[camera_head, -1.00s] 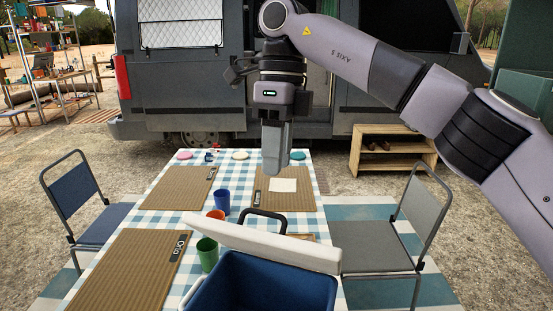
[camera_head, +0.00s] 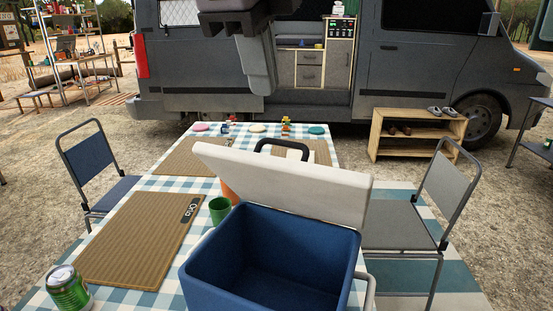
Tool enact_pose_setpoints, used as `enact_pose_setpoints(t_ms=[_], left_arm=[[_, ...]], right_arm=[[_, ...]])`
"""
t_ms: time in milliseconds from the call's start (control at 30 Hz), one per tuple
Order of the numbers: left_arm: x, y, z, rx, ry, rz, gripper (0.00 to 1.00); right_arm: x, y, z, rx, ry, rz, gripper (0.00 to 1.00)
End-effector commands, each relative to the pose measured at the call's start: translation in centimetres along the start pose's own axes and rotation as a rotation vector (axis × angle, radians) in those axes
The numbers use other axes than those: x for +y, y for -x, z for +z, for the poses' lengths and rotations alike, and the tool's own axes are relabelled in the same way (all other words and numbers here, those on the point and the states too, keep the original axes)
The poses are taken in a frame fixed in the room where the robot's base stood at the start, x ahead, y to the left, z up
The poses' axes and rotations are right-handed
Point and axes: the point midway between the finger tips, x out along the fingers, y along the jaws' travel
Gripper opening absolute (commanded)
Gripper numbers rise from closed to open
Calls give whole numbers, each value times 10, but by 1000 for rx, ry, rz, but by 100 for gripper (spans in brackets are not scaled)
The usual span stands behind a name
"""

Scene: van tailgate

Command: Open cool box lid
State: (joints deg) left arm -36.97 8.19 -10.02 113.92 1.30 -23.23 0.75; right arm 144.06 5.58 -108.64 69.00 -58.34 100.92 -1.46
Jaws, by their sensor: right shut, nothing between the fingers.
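The blue cool box (camera_head: 262,245) stands on the checked tablecloth at the lower middle of the head view. Its white lid (camera_head: 290,184) is raised and tilted up along the far side, and the inside of the box shows empty where I can see it. A dark handle (camera_head: 281,143) shows behind the lid. My right gripper (camera_head: 262,80) hangs at the top of the view, shut and empty, above and beyond the lid and apart from it. My left gripper is not in view.
A green cup (camera_head: 219,209) and an orange cup (camera_head: 229,192) stand left of the box. A green can (camera_head: 67,288) stands at the lower left. Placemats (camera_head: 140,238) cover the table's left side. Chairs (camera_head: 425,205) flank the table, and a van (camera_head: 400,75) stands behind.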

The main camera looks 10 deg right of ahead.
Motion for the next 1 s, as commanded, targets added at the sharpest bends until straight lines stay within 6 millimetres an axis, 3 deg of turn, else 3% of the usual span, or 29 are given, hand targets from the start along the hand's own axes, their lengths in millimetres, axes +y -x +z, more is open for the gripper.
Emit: enact_pose_setpoints(t_ms=[233,700,1000], left_arm=[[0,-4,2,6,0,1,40],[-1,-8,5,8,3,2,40],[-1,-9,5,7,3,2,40]], right_arm=[[3,-12,-2,4,-10,-27,0],[0,-88,-3,4,-10,-25,0],[0,-100,-3,3,-10,-25,0]])
